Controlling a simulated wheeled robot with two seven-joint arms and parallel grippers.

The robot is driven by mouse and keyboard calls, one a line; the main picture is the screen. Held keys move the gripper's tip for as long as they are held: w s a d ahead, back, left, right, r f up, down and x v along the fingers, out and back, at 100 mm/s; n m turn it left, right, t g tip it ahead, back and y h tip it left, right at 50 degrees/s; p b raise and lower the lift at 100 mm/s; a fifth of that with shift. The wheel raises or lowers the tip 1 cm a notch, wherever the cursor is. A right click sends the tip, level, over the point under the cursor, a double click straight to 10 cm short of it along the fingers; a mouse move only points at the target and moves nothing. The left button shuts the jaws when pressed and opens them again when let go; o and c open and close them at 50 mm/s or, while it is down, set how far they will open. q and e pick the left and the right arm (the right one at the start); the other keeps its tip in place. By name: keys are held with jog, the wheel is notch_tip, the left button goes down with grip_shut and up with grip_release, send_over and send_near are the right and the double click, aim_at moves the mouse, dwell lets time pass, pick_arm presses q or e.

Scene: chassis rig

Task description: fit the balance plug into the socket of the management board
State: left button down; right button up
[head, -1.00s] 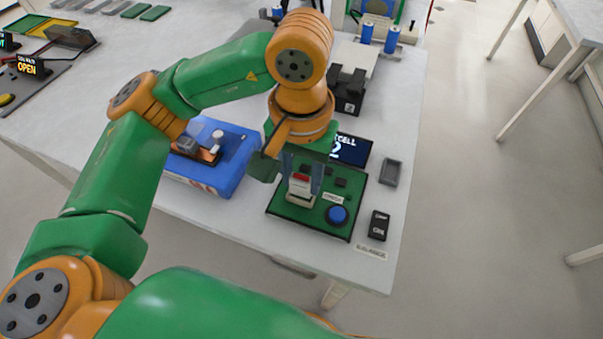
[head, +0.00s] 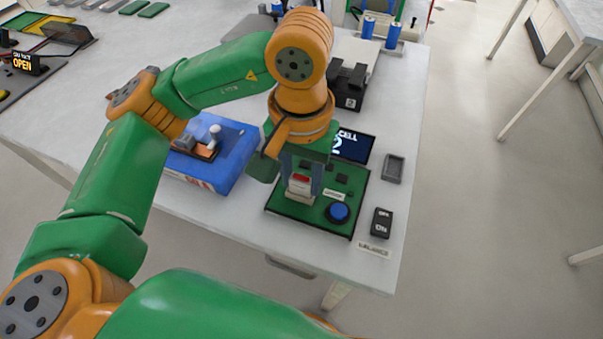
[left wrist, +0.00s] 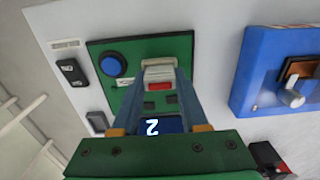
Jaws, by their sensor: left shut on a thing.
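The management board is a green square panel (head: 285,208) with a blue round button (head: 338,212), near the table's front edge. The balance plug, a pale block with a red part (head: 300,186), is between the fingers of my left gripper (head: 302,181), over the board's left part. In the left wrist view the plug (left wrist: 159,73) sits between the two blue-grey fingers (left wrist: 160,72), over the green board (left wrist: 108,47). The gripper is shut on it. The socket is hidden or not distinct, and I cannot tell whether the plug is in it. My right gripper is not in view.
A dark screen (head: 352,146) stands behind the board. A grey tray (head: 393,169) and a black switch block (head: 381,222) lie to its right. A blue case (head: 222,178) with parts on it lies to the left. A black device (head: 348,86) stands farther back.

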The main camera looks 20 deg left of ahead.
aim_at(302, 176)
pick_arm(q)
jog(key=shift+f, duration=0.25)
jog(key=shift+c, duration=1.8)
grip_release()
jog(key=shift+r, duration=0.1)
notch_tip(302, 176, up, 7)
jog(key=shift+r+p, duration=0.1)
jog(key=shift+p, duration=0.4)
